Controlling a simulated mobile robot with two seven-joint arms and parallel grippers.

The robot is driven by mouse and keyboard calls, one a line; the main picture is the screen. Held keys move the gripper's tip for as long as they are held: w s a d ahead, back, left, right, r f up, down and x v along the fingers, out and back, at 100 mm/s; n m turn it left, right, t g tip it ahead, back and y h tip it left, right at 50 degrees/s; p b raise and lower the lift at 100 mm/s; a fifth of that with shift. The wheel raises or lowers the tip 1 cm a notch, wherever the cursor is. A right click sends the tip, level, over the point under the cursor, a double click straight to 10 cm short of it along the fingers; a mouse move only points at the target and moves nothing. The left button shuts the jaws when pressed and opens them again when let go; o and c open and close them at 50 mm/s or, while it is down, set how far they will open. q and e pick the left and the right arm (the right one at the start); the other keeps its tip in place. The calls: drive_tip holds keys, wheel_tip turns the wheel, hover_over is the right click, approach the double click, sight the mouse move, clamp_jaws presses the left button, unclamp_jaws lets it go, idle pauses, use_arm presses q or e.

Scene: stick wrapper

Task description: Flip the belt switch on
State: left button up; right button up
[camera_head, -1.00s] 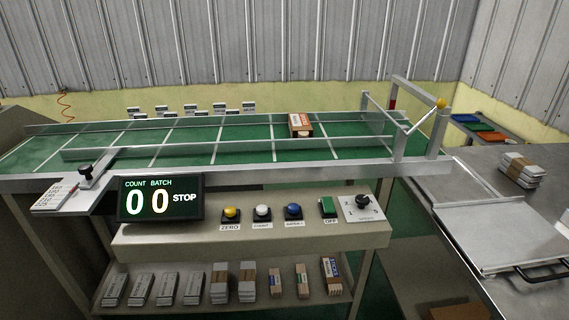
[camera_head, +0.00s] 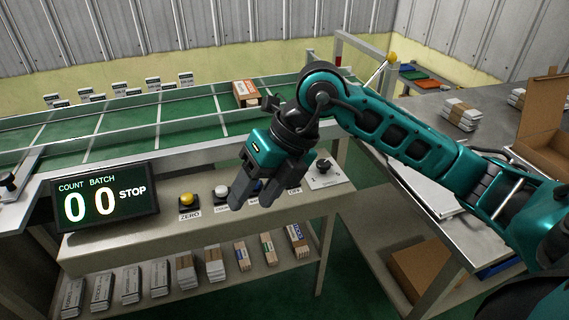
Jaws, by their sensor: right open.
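My right gripper (camera_head: 252,200) hangs over the control panel (camera_head: 150,228), fingers pointing down and apart, with nothing seen between them. It covers the middle of the button row. The green switch with the OFF label is hidden behind the gripper; only part of its label (camera_head: 295,190) shows just right of the fingers. The display (camera_head: 105,204) reads 00 and STOP. The green belt (camera_head: 120,133) carries a brown and white box (camera_head: 246,94). My left gripper is not in view.
A yellow button (camera_head: 187,200) and a white button (camera_head: 221,192) stand left of my right gripper. A black speed knob (camera_head: 323,165) stands to its right. Wrapped bundles (camera_head: 215,267) line the shelf below. An open cardboard box (camera_head: 545,125) stands on the right table.

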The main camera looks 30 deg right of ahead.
drive_tip(key=w+d+r+m+t+h, duration=0.1)
drive_tip(key=w+d+r+m+h, duration=0.15)
drive_tip(key=d, duration=0.35)
drive_tip(key=w+d+r+m+t+h, duration=0.1)
drive_tip(key=d+r+h, duration=0.1)
drive_tip(key=d+h, duration=0.25)
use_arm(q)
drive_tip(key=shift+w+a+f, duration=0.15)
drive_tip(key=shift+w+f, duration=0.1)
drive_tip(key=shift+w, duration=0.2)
use_arm(e)
drive_tip(key=shift+n+y, duration=0.25)
drive_tip(key=shift+y, duration=0.05)
drive_tip(key=x, duration=0.8)
drive_tip(key=d+x, duration=0.1)
drive_tip(key=x, duration=0.3)
drive_tip(key=shift+w+f, duration=0.15)
drive_tip(key=shift+w, duration=0.35)
